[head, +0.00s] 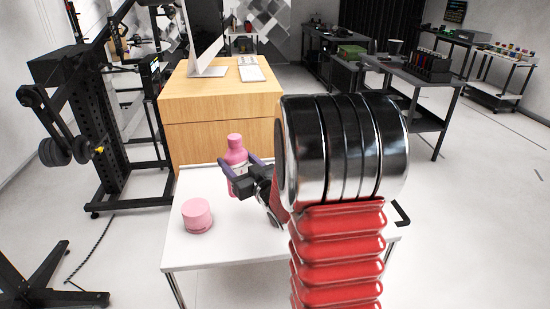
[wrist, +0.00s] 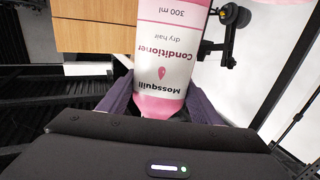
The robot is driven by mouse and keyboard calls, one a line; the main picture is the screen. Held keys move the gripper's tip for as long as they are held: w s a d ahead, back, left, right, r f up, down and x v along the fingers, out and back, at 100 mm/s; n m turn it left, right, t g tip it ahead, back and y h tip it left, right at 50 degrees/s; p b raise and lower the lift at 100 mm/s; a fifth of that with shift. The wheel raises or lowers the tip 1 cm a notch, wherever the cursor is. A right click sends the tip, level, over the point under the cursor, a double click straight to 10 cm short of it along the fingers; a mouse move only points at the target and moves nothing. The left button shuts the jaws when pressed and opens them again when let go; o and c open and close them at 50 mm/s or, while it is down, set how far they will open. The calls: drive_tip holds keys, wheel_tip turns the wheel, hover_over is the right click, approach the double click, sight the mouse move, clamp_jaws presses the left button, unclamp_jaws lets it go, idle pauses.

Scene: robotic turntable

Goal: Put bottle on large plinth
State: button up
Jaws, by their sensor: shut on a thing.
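A pink bottle (head: 237,152) with a white label stands roughly upright between the purple fingers of my gripper (head: 240,172), above or on the back part of a white table (head: 235,250). I cannot tell whether its base touches the table. In the wrist view the bottle (wrist: 170,50) reads "Conditioner", and my gripper (wrist: 160,104) is shut on it. A short pink round block (head: 197,218) sits on the table at the left, apart from the gripper. I see nothing clearly marked as the large plinth.
A wooden cabinet (head: 220,108) stands right behind the table, with a monitor (head: 206,35) and keyboard (head: 250,68) on it. A black rack with weights (head: 65,142) stands at the left. Dark workbenches (head: 425,90) stand at the back right. The right-hand floor is open.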

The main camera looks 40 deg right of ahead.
drive_tip(key=w+a+n+y, duration=0.2)
drive_tip(key=a+y, duration=0.1)
drive_tip(key=a, duration=0.9)
drive_tip(key=w+a+n+y, duration=0.2)
drive_tip(key=a+y, duration=0.2)
drive_tip(key=a, duration=0.8)
drive_tip(key=shift+w+r+n+g, duration=0.2)
drive_tip(key=shift+w+n+g, duration=0.1)
drive_tip(key=shift+w+g, duration=0.1)
drive_tip(key=shift+a, duration=0.15)
